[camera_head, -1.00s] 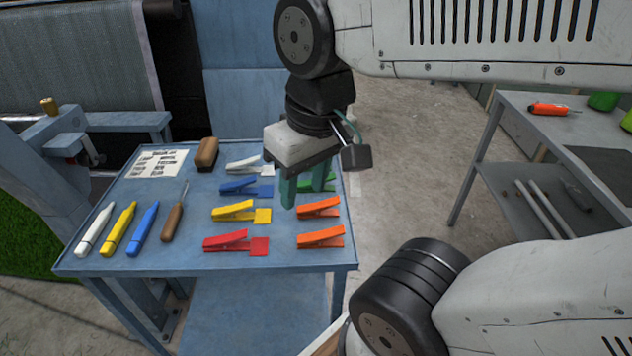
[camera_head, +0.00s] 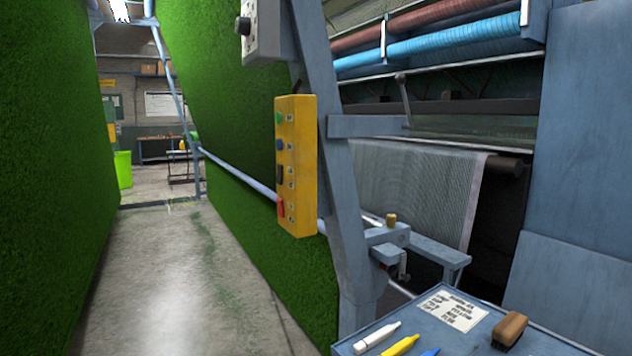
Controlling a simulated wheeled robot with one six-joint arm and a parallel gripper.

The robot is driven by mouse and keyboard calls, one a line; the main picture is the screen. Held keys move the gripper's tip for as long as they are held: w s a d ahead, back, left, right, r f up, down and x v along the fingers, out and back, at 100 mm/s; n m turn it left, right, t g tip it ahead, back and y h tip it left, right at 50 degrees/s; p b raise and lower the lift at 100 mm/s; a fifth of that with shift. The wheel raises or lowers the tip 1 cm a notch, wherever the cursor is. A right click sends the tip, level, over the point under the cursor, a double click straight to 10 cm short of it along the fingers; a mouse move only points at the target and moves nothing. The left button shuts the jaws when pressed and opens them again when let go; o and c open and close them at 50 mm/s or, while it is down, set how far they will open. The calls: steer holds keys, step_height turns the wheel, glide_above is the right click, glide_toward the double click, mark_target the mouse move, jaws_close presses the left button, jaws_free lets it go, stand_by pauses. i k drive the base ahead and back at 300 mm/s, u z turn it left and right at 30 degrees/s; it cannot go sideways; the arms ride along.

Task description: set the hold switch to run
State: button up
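A yellow control box (camera_head: 306,165) hangs on the blue frame post at the centre of the head view. Its narrow front, seen at a steep angle, carries a green part (camera_head: 279,118), a blue part (camera_head: 279,145), a black switch (camera_head: 279,174) and a red part (camera_head: 281,208), with small labels beside them. The labels are too small to read, so I cannot tell which is the hold switch or how it is set. A grey box (camera_head: 265,32) with a dark knob is mounted higher up. My gripper is out of view.
A blue tool table (camera_head: 480,342) at lower right bears a paper note (camera_head: 451,310), markers and a brown-handled brush (camera_head: 509,330). A clear concrete aisle (camera_head: 185,275) runs between green turf walls. A rail (camera_head: 238,173) crosses behind the box. A loom-like machine stands right.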

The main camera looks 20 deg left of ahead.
mark_target(282, 212)
steer(key=u, duration=0.05)
steer(key=k, duration=0.65)
steer(key=u, duration=0.6)
steer(key=i, duration=0.6)
steer(key=u, duration=0.8)
steer(key=i, duration=0.55)
